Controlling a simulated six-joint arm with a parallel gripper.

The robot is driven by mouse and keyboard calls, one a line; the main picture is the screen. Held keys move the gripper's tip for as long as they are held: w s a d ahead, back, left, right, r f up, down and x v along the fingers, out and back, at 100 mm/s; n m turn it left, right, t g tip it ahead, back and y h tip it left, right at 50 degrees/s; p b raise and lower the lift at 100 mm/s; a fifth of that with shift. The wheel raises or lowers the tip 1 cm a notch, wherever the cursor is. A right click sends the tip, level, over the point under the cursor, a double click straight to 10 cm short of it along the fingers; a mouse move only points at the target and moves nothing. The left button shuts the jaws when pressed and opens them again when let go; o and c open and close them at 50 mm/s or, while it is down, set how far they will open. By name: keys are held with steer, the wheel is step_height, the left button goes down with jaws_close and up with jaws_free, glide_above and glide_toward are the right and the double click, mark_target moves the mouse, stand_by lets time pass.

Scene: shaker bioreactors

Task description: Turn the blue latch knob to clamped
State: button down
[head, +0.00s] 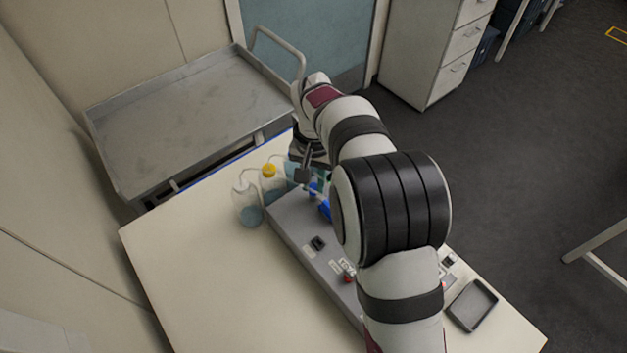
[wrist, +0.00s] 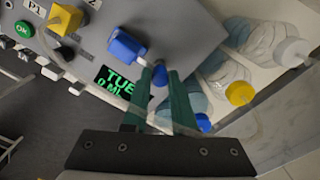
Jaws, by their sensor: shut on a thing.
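A small blue knob (wrist: 159,76) sits between the tips of my gripper (wrist: 161,77) in the wrist view; the fingers cover part of it. My gripper is shut on this knob, pointing down at the grey device (wrist: 185,30). A larger blue block with a pale end (wrist: 124,46) stands beside it on the device. In the head view my gripper (head: 308,180) is at the far end of the device (head: 292,229), with blue parts (head: 324,209) close by and partly hidden by my arm. I cannot read any clamp marking on the knob.
A dark display with green text (wrist: 116,82) lies beside the fingers. A yellow block (wrist: 65,19) and a green OK button (wrist: 24,29) are further along. Bottles, one yellow-capped (head: 268,171) and one clear (head: 246,204), stand close to the device. A grey tray (head: 472,305) is at the table's right.

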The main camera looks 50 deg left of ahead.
mark_target(314, 186)
steer(key=shift+m, duration=0.5)
stand_by(0.3)
steer(key=c, duration=0.7)
jaws_free()
steer(key=shift+r, duration=0.1)
step_height(314, 186, up, 16)
steer(key=shift+d, duration=0.1)
